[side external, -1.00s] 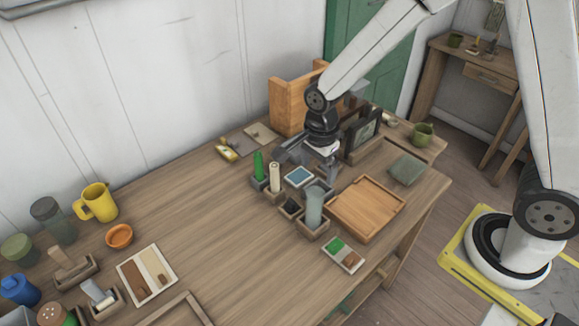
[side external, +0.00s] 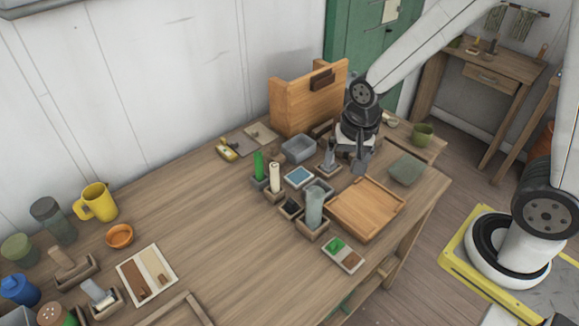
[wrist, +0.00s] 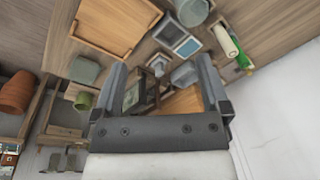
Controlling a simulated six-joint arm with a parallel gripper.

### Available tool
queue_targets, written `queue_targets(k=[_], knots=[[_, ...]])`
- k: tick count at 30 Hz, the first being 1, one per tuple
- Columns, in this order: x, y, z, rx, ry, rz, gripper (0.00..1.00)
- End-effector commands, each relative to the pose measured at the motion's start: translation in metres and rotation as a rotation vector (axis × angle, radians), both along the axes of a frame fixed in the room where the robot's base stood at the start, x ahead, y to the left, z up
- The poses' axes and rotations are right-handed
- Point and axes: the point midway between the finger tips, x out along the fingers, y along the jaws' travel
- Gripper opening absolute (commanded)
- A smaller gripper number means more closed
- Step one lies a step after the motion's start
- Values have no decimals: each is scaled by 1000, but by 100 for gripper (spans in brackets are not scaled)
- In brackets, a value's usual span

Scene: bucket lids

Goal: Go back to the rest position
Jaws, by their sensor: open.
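My gripper (side external: 346,164) hangs over the right part of the workbench, left of the dark green square piece (side external: 408,169) and above the wooden tray (side external: 367,207). In the wrist view my gripper (wrist: 160,78) has its two fingers wide apart with nothing held between them. My gripper hides part of what stands behind it on the bench.
A grey open box (side external: 298,149) stands left of my gripper, in front of a wooden upright box (side external: 305,98). A green bottle (side external: 259,166), a cream candle-like stick (side external: 275,177) and a grey cylinder (side external: 314,206) stand close by.

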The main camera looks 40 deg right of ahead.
Motion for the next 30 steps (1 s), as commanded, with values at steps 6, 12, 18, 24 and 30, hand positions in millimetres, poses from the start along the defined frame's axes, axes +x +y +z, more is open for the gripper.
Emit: queue_targets(k=[6, 12, 18, 24, 30], knots=[[-17, -11, 7, -43, -45, 273, 96], [-32, -19, 11, -91, -80, 513, 96], [-42, -24, 14, -128, -101, 667, 96], [-44, -25, 14, -138, -105, 712, 96], [-44, -25, 14, -138, -105, 712, 96]])
